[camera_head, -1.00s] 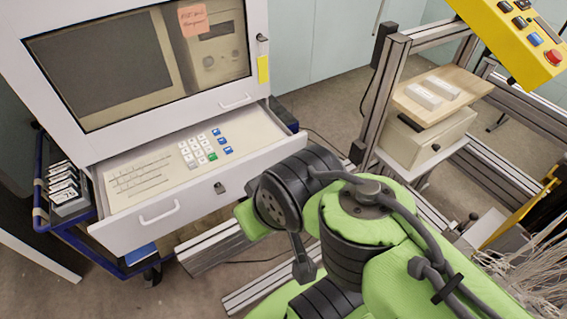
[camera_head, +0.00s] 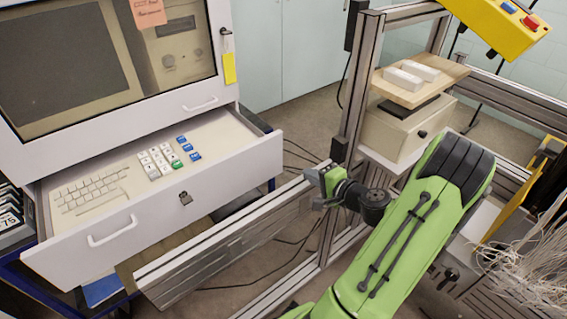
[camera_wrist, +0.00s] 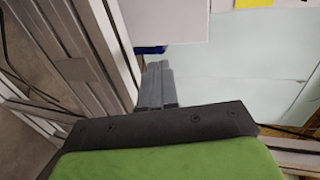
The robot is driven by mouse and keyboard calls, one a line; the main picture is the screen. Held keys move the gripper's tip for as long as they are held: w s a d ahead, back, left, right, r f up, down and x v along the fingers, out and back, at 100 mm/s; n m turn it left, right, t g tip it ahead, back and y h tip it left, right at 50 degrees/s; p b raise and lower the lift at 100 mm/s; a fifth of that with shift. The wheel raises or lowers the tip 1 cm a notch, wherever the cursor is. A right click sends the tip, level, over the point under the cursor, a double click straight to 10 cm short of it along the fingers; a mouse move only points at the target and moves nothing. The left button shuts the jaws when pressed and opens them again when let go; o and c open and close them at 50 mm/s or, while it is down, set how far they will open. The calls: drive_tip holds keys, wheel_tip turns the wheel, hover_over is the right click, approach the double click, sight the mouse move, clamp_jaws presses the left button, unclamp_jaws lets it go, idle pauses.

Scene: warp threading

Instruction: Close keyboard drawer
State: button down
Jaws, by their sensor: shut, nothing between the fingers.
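The keyboard drawer (camera_head: 150,222) is pulled out from under the white monitor cabinet (camera_head: 110,150) at the left of the head view. Its front has a handle and a small lock, and a keyboard (camera_head: 90,190) and a keypad lie inside. My gripper (camera_head: 309,174) is to the right of the drawer, apart from it, in front of the metal frame. In the wrist view my gripper's fingers (camera_wrist: 156,68) are together with nothing between them. A white panel (camera_wrist: 165,20) shows beyond them; I cannot tell which part of the cabinet or drawer it is.
A metal rail (camera_head: 225,240) runs between the drawer front and my arm. A metal frame (camera_head: 358,100) with a wooden board and beige box (camera_head: 400,135) stands at the right. A yellow button panel (camera_head: 500,25) is at the upper right. Cables lie on the floor.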

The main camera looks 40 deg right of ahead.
sight(277, 155)
drive_tip(key=x, duration=0.4)
drive_tip(key=b+x, duration=0.1)
drive_tip(key=x, duration=0.6)
drive_tip(key=shift+w+r+b, duration=0.2)
drive_tip(key=shift+w+b, duration=0.2)
drive_tip(key=shift+w, duration=0.1)
drive_tip(key=shift+w+d, duration=0.1)
drive_tip(key=shift+w, duration=0.2)
drive_tip(key=shift+w+r, duration=0.1)
